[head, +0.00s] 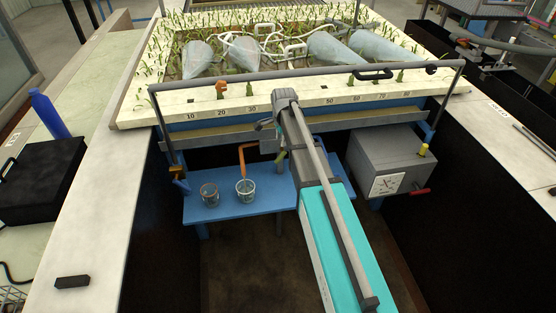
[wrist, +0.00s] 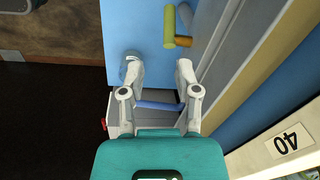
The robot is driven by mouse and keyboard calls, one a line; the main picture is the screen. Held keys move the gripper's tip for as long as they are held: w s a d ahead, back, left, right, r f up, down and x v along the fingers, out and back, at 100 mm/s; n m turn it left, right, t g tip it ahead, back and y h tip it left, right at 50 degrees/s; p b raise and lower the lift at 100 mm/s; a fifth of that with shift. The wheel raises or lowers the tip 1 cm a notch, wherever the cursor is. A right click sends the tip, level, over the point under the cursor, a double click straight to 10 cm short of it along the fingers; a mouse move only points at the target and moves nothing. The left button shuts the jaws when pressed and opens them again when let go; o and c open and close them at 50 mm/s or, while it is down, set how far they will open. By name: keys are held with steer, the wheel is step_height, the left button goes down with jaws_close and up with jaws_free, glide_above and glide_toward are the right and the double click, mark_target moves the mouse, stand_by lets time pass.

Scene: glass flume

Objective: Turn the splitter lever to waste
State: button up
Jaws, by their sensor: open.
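The spout bends down to a clear beaker (head: 245,191) on a blue bench (head: 222,207). In the wrist view the lever (wrist: 169,27) is above and apart from my gripper's tips, with an orange piece (wrist: 185,42) next to it. My gripper (wrist: 158,68) is open, with nothing held between the fingers.
A second beaker (head: 209,194) stands left of the first. A grey box (head: 385,160) with a dial and red handle is right of my arm. The flume's numbered front edge (head: 330,98) and a dark rail (head: 320,73) are above the bench.

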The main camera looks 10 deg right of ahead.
mark_target(279, 159)
steer(key=shift+w+m, duration=0.5)
steer(key=shift+w, duration=0.25)
steer(key=f+b, duration=0.4)
steer(key=w+f+b, duration=0.1)
steer(key=f+b, duration=0.8)
steer(key=shift+w+a+f+b, duration=0.15)
steer(key=shift+w+f+b, duration=0.1)
steer(key=shift+f+b, duration=0.15)
stand_by(0.3)
stand_by(0.3)
jaws_close()
